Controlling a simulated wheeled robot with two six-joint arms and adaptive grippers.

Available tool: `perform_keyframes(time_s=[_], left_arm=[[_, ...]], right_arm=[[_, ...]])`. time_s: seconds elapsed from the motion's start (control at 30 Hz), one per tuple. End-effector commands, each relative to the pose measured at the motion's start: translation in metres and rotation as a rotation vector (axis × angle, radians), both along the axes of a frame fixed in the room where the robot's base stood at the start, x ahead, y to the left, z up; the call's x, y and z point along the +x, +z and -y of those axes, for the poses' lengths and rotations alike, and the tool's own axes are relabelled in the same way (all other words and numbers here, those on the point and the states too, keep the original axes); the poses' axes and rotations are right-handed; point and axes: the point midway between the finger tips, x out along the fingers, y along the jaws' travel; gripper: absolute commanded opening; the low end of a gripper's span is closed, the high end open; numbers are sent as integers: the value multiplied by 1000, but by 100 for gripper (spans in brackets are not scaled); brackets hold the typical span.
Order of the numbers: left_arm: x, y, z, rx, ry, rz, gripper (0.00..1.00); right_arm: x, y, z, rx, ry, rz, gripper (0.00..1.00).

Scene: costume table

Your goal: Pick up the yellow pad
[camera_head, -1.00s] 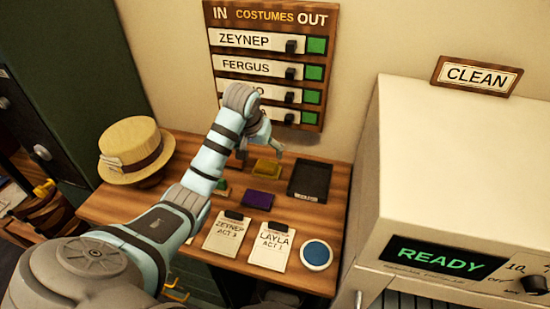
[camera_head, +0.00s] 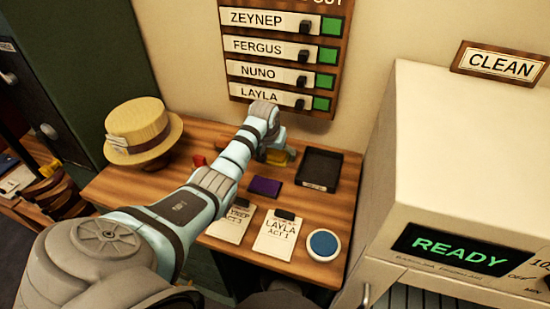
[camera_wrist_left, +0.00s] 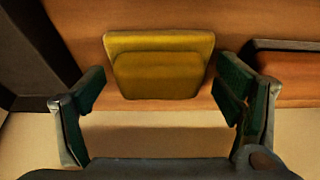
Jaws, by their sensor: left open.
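The yellow pad (camera_head: 281,158) sits at the back of the wooden table, partly hidden by my left gripper in the head view. In the left wrist view the yellow pad (camera_wrist_left: 160,65) lies ahead of the fingers, centred across the gap between them. My left gripper (camera_wrist_left: 163,110) is open and empty, with one dark green finger pad to each side. In the head view the left gripper (camera_head: 272,150) is just beside the pad. Whether the fingers touch it cannot be told. My right gripper is not in view.
A black tray (camera_head: 321,168) stands right of the pad. A purple pad (camera_head: 264,186), two clipped sheets (camera_head: 278,236) and a round blue-topped item (camera_head: 323,244) lie in front. A red item (camera_head: 199,161) is left of my arm. A straw hat (camera_head: 142,132) stands further left.

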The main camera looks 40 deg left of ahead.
Motion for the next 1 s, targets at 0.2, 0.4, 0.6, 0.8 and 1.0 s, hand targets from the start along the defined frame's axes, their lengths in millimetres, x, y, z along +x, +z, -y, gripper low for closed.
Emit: perform_keyframes(time_s=[0.2,0.4,0.6,0.8,1.0], left_arm=[[0,1,1,-1,-1,0,61],[0,2,1,-1,-1,0,46],[1,13,1,0,-1,3,46],[2,64,0,1,-2,6,46],[1,99,1,0,0,2,46]], right_arm=[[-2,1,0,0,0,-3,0],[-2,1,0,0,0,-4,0],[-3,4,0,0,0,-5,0],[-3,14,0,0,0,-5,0],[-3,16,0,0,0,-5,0]])
